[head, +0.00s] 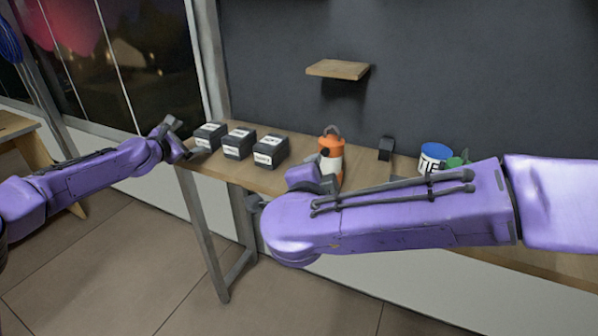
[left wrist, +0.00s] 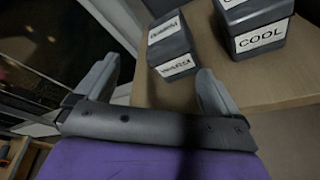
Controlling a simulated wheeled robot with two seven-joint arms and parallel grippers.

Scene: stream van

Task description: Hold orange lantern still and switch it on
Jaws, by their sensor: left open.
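The orange lantern (head: 331,147) stands upright on the wooden counter, with an orange top, a pale body and a handle on top. Its lower part is partly hidden by my right arm and gripper. My right gripper (head: 322,177) is at the lantern's near side, mostly hidden behind its own wrist; I cannot tell whether it touches or grips. My left gripper (head: 184,140) is open and empty at the counter's left end, beside the leftmost dark box and well away from the lantern. Its spread fingers show in the left wrist view (left wrist: 155,88). No lantern switch is distinguishable.
Three dark labelled boxes (head: 210,136), (head: 238,144), (head: 270,151) stand between my left gripper and the lantern. A small dark object (head: 386,148) and a blue-and-white can (head: 434,156) are to the right. A wooden shelf (head: 338,69) juts out above.

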